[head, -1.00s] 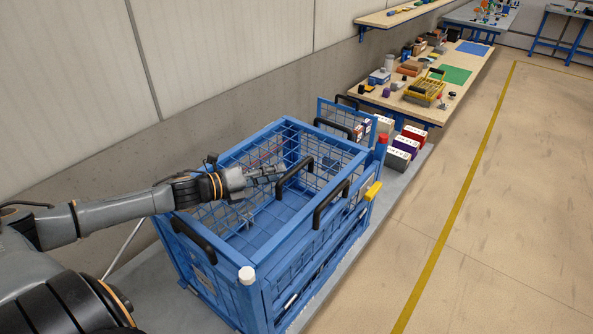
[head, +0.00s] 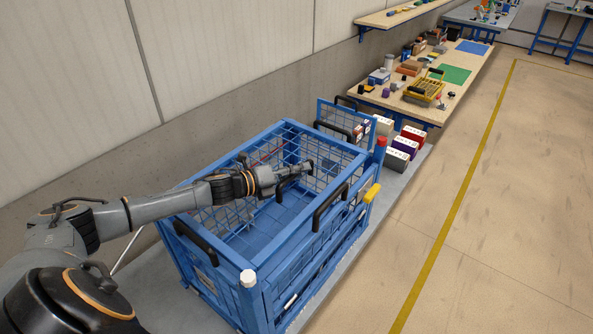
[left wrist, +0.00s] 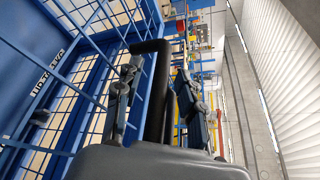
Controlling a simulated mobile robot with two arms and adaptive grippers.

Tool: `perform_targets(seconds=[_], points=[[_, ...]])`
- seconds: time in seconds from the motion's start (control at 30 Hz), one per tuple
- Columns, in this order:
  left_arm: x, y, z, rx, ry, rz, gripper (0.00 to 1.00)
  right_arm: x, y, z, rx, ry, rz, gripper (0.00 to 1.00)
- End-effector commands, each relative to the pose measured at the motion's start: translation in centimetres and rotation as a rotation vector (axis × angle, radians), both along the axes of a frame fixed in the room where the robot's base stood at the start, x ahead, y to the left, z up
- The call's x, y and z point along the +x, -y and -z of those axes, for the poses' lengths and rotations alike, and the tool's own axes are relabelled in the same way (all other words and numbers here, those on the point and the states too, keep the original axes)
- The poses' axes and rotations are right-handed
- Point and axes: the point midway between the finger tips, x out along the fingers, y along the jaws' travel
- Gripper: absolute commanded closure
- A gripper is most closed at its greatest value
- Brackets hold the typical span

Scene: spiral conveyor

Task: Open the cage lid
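The blue wire-mesh cage (head: 262,262) stands at the middle of the head view. Several black handles sit on its frame and panels. My left gripper (head: 293,171) reaches over the cage from the left to one black handle (head: 283,191). In the left wrist view this handle (left wrist: 158,95) passes between the two fingers of the left gripper (left wrist: 158,76). The fingers are apart, with a gap seen on both sides of the handle. The gripper hides part of the handle in the head view. Which panel is the lid is hard to tell. My right gripper is out of view.
A yellow part (head: 373,193) and a red cap (head: 381,141) are on the cage's right side. Boxes (head: 405,146) stand behind it. A wooden bench (head: 385,101) with tools is farther back. A wall is on the left; the floor (head: 440,270) at right is clear.

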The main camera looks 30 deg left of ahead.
Motion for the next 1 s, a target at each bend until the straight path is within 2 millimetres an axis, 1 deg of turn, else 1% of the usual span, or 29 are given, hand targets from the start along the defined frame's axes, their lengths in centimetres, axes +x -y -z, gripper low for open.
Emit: perform_targets(seconds=[0.2, 0.27, 0.3, 0.37, 0.4, 0.73, 1.0], points=[[0.0, 0.0, 0.0, 0.0, -0.001, 0.001, 0.61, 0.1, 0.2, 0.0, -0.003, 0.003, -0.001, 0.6], [0.0, 0.0, 0.0, 0.0, -0.001, 0.001, 0.71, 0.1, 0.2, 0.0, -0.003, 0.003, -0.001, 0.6], [0.0, 0.0, 0.0, 0.0, -0.001, 0.001, 0.79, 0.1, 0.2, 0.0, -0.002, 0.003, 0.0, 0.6], [0.0, 0.0, 0.0, 0.0, -0.001, 0.001, 0.91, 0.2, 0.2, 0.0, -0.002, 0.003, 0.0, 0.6], [0.0, 0.0, 0.0, 0.0, -0.001, 0.001, 0.99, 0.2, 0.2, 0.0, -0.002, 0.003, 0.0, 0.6], [0.0, -0.1, -0.1, -0.003, 0.0, 0.0, 1.0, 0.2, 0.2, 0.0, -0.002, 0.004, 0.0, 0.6], [0.1, -0.9, -1.2, -0.035, 0.001, -0.001, 1.0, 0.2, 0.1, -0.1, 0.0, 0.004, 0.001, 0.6]])
